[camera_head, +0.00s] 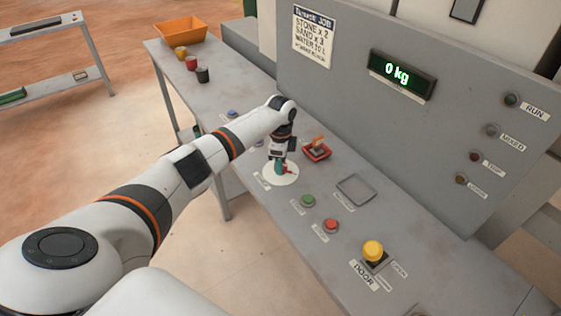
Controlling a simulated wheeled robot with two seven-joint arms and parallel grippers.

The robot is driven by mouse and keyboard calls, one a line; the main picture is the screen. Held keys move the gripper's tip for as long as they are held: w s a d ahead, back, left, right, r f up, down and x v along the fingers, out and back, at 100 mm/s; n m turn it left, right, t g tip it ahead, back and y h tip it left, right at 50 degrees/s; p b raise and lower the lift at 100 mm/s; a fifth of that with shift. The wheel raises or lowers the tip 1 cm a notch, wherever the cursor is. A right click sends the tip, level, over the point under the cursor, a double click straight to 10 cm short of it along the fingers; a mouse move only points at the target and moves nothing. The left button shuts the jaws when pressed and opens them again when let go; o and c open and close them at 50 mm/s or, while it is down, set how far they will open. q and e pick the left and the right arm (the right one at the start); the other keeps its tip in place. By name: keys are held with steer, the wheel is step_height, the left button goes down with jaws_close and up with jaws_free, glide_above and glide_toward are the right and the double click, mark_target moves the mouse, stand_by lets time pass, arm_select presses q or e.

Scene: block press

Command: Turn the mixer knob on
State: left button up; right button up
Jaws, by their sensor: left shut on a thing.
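A knob (280,169) with teal and red parts sits on a white round plate (281,178) on the grey panel. I take it to be the mixer knob; its label is too small to read. My left gripper (281,160) points down over the plate, shut on this knob. The fingers hide much of the knob, so its exact setting cannot be told. My right gripper is not in view.
A red switch with an orange lever (317,149) stands close right of the gripper. Green (308,201) and red (331,226) buttons and a yellow button (373,251) lie nearer. The display (402,75) reads 0 kg. An orange bin (180,30) stands farther back.

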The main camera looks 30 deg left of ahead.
arm_select(q)
steer(key=shift+w+r, duration=0.1)
stand_by(0.3)
steer(key=o, duration=1)
step_height(320, 180, up, 12)
steer(key=b, duration=0.2)
